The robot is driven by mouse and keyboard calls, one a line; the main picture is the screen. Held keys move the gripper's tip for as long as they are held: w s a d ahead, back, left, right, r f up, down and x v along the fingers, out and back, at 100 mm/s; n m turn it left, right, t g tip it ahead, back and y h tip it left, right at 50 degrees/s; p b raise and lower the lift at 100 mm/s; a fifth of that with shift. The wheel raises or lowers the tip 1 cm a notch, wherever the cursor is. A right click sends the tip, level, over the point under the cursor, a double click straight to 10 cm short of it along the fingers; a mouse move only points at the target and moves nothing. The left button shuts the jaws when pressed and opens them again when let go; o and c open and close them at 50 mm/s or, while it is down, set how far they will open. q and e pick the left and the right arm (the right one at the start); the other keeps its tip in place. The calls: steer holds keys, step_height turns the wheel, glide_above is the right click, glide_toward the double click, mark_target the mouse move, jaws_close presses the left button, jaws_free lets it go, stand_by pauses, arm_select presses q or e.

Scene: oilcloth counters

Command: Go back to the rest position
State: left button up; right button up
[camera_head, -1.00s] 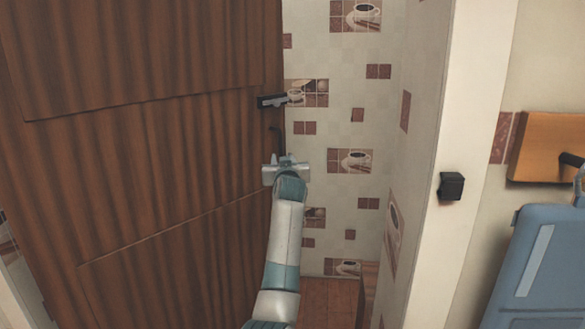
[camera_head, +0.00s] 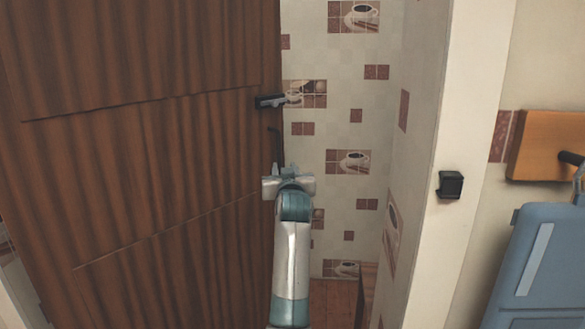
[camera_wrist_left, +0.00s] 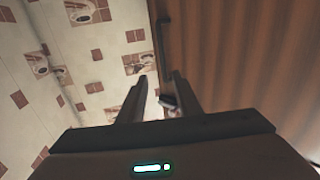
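My left gripper (camera_head: 288,182) is in front of the free edge of a brown wooden door (camera_head: 150,130), below its dark handle (camera_head: 270,101). The door stands ajar. In the left wrist view the two fingers (camera_wrist_left: 158,95) are apart, with nothing seen held between them. The door also fills the right side of that view (camera_wrist_left: 240,55), with a dark bar along its edge. Whether the gripper touches the door I cannot tell. My right gripper is not in view.
A tiled wall (camera_head: 340,215) with cup pictures shows past the door. A white wall edge (camera_head: 455,120) with a small black box (camera_head: 450,185) stands right of the opening. Farther right are a wooden block (camera_head: 545,140) and a blue panel (camera_head: 540,265).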

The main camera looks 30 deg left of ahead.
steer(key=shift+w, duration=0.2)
